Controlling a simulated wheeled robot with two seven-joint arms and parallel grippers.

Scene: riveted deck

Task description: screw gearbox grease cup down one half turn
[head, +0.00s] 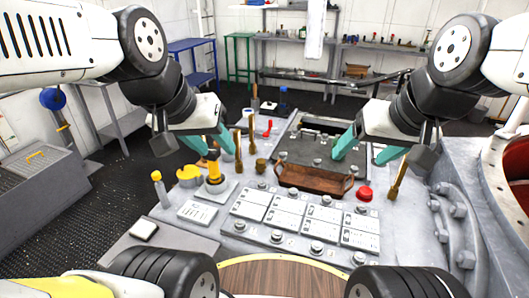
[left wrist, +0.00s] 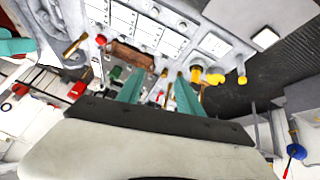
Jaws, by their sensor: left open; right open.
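A small brass round cup (head: 260,166) stands on the grey machine deck, behind the labelled plates. It looks most like the grease cup, but I cannot be sure. In the left wrist view the brass cup (left wrist: 164,73) appears between the fingertips, beyond them. My left gripper (head: 218,153) is open and empty, with teal fingers pointing down, left of the brass cup and above a yellow-topped post (head: 214,171). My right gripper (head: 359,161) is open and empty, above the deck to the right of a brown tray (head: 315,179). Neither gripper visibly touches the cup.
Upright brass-brown levers (head: 239,150) stand close to the left gripper. A yellow cup-like part (head: 188,176) and a yellow-tipped peg (head: 157,180) are at the left. A red knob (head: 365,193) is right of the tray. Labelled plates (head: 290,212) with bolts fill the front.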

